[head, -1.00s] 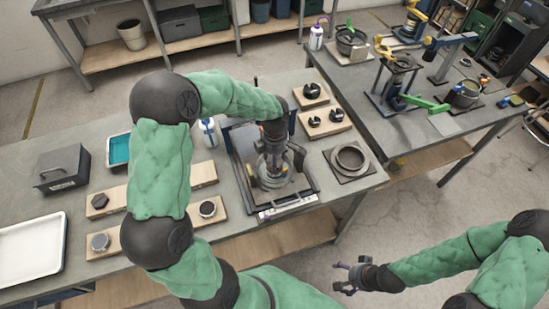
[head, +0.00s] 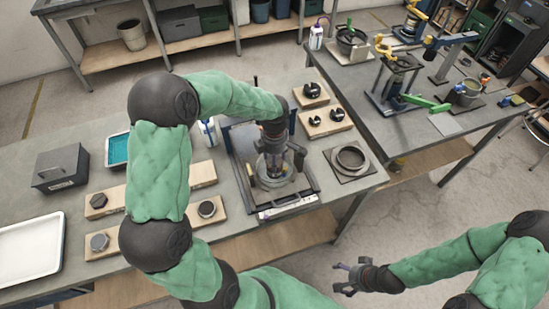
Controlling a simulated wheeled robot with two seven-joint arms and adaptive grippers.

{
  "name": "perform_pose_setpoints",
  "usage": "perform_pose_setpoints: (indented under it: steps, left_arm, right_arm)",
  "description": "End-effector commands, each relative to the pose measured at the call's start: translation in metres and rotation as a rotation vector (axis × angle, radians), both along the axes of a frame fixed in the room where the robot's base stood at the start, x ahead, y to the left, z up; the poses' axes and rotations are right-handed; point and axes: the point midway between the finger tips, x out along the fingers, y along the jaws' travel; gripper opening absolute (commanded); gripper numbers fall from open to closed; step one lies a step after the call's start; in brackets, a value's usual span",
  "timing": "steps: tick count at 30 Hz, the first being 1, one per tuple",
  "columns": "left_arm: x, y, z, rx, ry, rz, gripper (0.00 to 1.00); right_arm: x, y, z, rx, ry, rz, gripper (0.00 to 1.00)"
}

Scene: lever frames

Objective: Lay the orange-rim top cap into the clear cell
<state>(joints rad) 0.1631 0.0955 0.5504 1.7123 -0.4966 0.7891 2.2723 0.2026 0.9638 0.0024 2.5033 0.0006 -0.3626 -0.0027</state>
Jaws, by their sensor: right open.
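The clear cell (head: 273,182) stands in a dark frame (head: 236,178) in the middle of the near bench. My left gripper (head: 274,172) points down right over the cell, its fingers at or inside the cell's top. My own wrist hides most of the fingers, so I cannot tell whether they hold anything. I cannot make out the orange-rim top cap; it may be hidden under my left gripper. My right gripper (head: 346,281) is open and empty, out in front of the bench over the floor.
Wooden boards with small dark parts (head: 207,209) lie left of the frame, partly behind my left arm. A ring on a dark plate (head: 350,160) and boards with black parts (head: 325,119) lie right. A white tray (head: 30,250) is far left.

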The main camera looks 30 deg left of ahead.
Motion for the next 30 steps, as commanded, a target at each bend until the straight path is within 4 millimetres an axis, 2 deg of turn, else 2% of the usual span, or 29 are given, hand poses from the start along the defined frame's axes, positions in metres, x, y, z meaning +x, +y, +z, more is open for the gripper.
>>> perform_pose_setpoints:
  steps: [10,11,13,14,25,30]
  left_arm:
    - [0.0,0.0,0.0,0.0,-0.001,0.0,0.06]
    - [0.0,0.0,0.0,0.0,-0.001,0.0,0.58]
    - [0.0,0.0,0.0,0.0,-0.001,0.0,0.77]
    - [0.0,0.0,0.0,0.0,-0.001,0.0,0.8]
    - [0.0,0.0,0.001,0.0,0.0,0.0,0.8]
    - [0.001,0.0,0.018,0.0,-0.004,-0.001,0.8]
  right_arm:
    - [0.0,0.0,-0.002,0.0,0.0,0.0,0.81]
    - [0.0,0.0,-0.002,0.0,0.0,0.0,0.81]
    - [0.0,0.0,-0.002,0.0,0.0,0.0,0.81]
    - [0.0,0.0,-0.002,0.0,0.0,0.0,0.81]
    - [0.0,0.0,-0.002,0.0,0.0,0.0,0.81]
    - [0.0,0.0,-0.002,0.0,0.0,0.0,0.81]
